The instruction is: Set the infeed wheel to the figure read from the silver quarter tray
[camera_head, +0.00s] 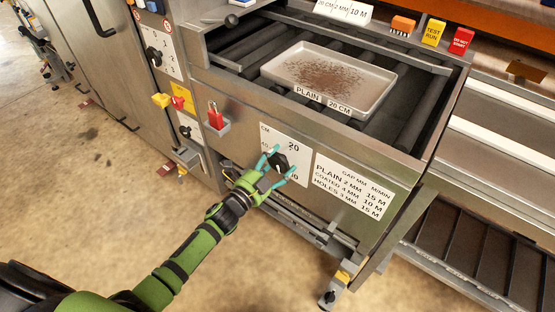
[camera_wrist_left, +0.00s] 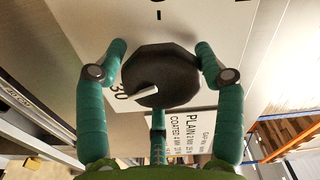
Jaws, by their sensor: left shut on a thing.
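The infeed wheel is a black knob (camera_head: 279,162) on a white dial plate marked CM, with 20 above and 30 at lower right. In the left wrist view the black knob (camera_wrist_left: 160,72) carries a white pointer aimed at or close to the 30. My left gripper (camera_head: 281,165) is shut on the knob, with teal fingers on both sides of it. The silver tray (camera_head: 375,88) lies on the rollers, dusted with brown specks, and its front label reads PLAIN 20 CM. My right gripper is out of view.
A card (camera_head: 352,185) listing PLAIN, COATED and HOLES settings is right of the dial. A white sign (camera_head: 344,10) at the back reads CM, MM and M figures. Yellow TEST RUN (camera_head: 433,33) and red DO NOT START (camera_head: 461,41) blocks stand at the back right. A red padlock-like item (camera_head: 215,117) is left.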

